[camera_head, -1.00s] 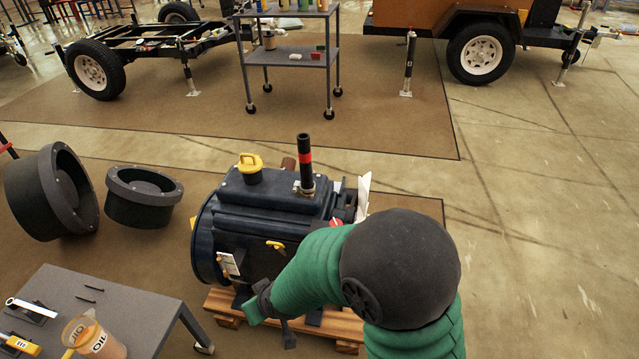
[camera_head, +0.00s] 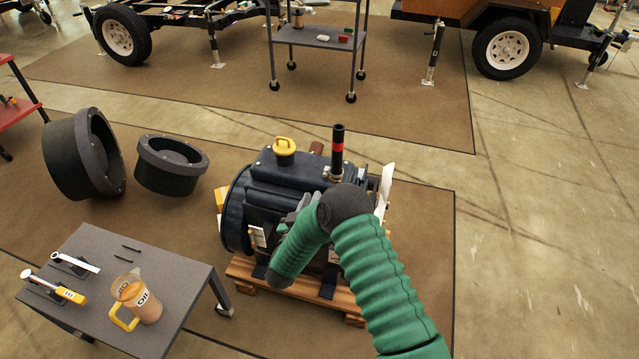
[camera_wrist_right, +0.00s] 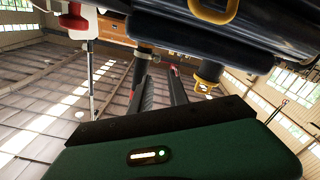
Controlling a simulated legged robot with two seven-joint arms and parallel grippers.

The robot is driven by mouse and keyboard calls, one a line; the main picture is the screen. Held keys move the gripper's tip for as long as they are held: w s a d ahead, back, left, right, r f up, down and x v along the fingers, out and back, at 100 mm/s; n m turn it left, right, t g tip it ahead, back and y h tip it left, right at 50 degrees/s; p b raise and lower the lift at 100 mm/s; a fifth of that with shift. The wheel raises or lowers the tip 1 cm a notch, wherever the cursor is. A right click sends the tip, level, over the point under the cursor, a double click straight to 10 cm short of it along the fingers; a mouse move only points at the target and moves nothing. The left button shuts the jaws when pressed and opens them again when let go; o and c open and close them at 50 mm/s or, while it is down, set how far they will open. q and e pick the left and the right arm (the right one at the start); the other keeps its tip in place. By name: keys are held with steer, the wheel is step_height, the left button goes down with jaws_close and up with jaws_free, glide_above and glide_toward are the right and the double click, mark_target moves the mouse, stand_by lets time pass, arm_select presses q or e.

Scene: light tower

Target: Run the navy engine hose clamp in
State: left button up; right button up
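The navy engine (camera_head: 262,205) sits on a wooden pallet (camera_head: 300,288), with a yellow cap and an upright black pipe (camera_head: 338,150) with a red band on top. A metal collar (camera_head: 336,178) circles the pipe's base; I cannot tell if it is the hose clamp. My right arm crosses the engine's front, and its gripper (camera_head: 297,208) is close to that side, partly hidden. In the right wrist view its two fingers (camera_wrist_right: 163,92) point up and stand apart. A dark stub (camera_wrist_right: 143,58) is just beyond them, with a yellow-ended fitting (camera_wrist_right: 208,75) to the right. My left gripper is out of view.
A grey table (camera_head: 85,245) at lower left holds an oil jug (camera_head: 140,300) and tools. Two black round housings (camera_head: 85,155) stand on the brown mat behind it. A wheeled cart (camera_head: 316,40) is at the back. The floor right of the engine is clear.

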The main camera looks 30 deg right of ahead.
mark_target(324, 176)
steer(key=x, duration=0.3)
steer(key=b+x, duration=0.1)
steer(key=x, duration=0.2)
steer(key=s+f+x, duration=0.1)
steer(key=x, duration=0.2)
steer(key=shift+w+d+b, duration=0.25)
steer(key=shift+d+b, duration=0.1)
steer(key=shift+d, duration=0.25)
steer(key=shift+a+r, duration=0.1)
steer(key=shift+r, duration=0.1)
steer(key=shift+w+a+r, duration=0.1)
steer(key=shift+a+r, duration=0.05)
steer(key=shift+a, duration=0.25)
steer(key=c, duration=0.4)
steer(key=shift+d, duration=0.25)
jaws_close()
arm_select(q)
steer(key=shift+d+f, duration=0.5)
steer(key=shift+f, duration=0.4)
